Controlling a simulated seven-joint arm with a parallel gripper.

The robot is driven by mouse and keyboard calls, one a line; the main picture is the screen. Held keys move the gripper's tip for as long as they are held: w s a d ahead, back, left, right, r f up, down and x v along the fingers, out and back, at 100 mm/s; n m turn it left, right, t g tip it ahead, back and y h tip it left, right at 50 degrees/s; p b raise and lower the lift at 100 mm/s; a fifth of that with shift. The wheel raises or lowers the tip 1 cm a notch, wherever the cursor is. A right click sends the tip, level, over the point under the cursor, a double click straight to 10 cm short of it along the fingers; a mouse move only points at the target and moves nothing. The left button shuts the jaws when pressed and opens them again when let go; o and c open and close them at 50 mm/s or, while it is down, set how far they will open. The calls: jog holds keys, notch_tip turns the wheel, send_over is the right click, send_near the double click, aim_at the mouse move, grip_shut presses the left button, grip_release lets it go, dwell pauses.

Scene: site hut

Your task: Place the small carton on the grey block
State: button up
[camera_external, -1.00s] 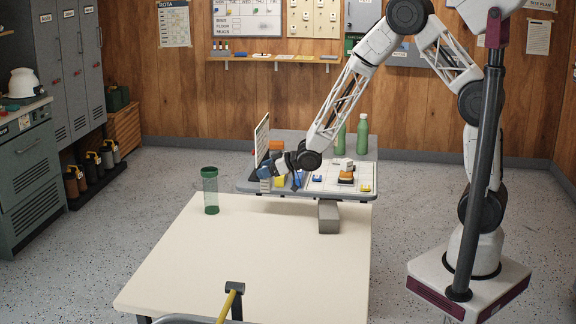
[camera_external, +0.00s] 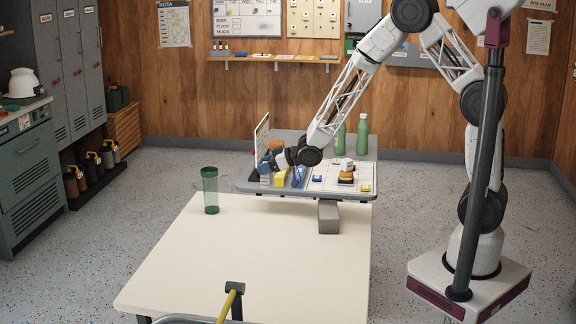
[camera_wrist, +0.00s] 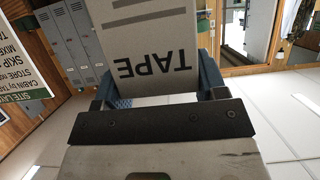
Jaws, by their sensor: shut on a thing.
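My gripper (camera_wrist: 160,100) is shut on the small carton (camera_wrist: 148,40), a grey box with dark TAPE lettering that sits between the two blue fingers in the wrist view. In the external view my gripper (camera_external: 270,167) is at the left part of the grey raised board, pointing left; the carton is too small and covered there to make out surely. The grey block (camera_external: 328,217) stands on the cream table near the board's front edge, to the right of and nearer than my gripper. Nothing is seen on its top, which the board's edge partly covers.
The raised board (camera_external: 365,190) carries several small coloured items and an upright panel (camera_external: 262,138) at its left. A green clear tumbler (camera_external: 210,190) stands on the cream table (camera_external: 250,260), whose middle is clear. Two green bottles (camera_external: 362,135) stand behind the board's items.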

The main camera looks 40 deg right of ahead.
jog(key=s+d, duration=0.6)
jog(key=s, duration=0.6)
jog(key=s+d+r, duration=0.1)
jog(key=s+d, duration=0.5)
jog(key=s, duration=0.6)
jog(key=s+d, duration=0.7)
jog(key=s, duration=0.5)
jog(key=shift+s+r, duration=0.15)
jog(key=shift+s, duration=0.1)
jog(key=shift+w, duration=0.15)
jog(key=w+a, duration=0.4)
jog(key=w, duration=0.3)
jog(key=w+a+f, duration=0.1)
jog(key=w+a, duration=0.2)
jog(key=w, duration=0.3)
jog(key=shift+w+a+f, duration=0.25)
jog(key=shift+w+a, duration=0.1)
jog(key=shift+a, duration=0.05)
jog(key=shift+f, duration=0.1)
jog(key=shift+f, duration=1.65)
jog(key=shift+f, duration=0.1)
